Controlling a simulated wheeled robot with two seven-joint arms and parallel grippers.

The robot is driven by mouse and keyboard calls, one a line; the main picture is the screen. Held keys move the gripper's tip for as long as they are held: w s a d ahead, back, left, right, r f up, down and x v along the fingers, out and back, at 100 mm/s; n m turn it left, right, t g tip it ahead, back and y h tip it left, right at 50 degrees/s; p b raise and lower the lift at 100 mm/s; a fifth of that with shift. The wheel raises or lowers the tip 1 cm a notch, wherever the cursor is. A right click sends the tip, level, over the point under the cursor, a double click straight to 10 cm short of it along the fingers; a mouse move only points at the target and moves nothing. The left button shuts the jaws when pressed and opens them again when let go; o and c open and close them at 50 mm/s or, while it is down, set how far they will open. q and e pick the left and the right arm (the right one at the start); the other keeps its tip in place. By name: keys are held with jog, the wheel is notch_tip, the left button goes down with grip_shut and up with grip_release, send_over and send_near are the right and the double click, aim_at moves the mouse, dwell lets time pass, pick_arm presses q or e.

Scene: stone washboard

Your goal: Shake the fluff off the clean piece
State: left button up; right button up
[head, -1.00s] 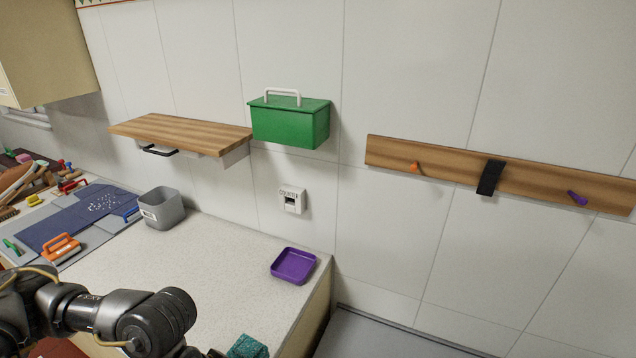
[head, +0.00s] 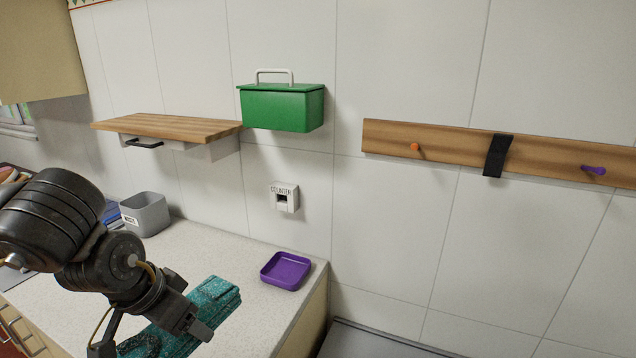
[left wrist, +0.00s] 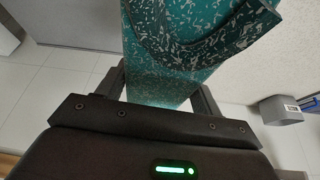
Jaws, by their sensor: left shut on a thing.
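My left gripper (head: 148,335) is shut on a teal cloth piece (head: 210,300), low at the left of the head view and above the pale counter. In the left wrist view the cloth (left wrist: 165,85) passes between the fingers of the gripper (left wrist: 160,95). White flecks of fluff cover much of its teal surface there, and part of it folds over in a flap. In the head view the gripper and arm hide part of the cloth. My right gripper is not in view.
A grey labelled bin (head: 145,214) and a purple tray (head: 286,271) stand on the counter (head: 225,255). A wooden shelf (head: 165,126), green box (head: 281,108), counter device (head: 285,197) and peg rail (head: 450,143) are on the wall. Floor lies right of the counter.

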pick_arm(q)
notch_tip(320, 180, down, 9)
jog(key=s, duration=0.1)
jog(key=r, duration=0.2)
jog(key=w+r, duration=0.1)
jog(key=r, duration=0.5)
jog(key=shift+w+a+r, duration=0.15)
jog(key=shift+w+a, duration=0.05)
jog(key=shift+w, duration=0.1)
notch_tip(320, 180, down, 9)
jog(key=shift+s, duration=0.3)
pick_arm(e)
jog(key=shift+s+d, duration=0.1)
pick_arm(q)
jog(key=shift+s+d, duration=0.15)
jog(key=shift+d, duration=0.05)
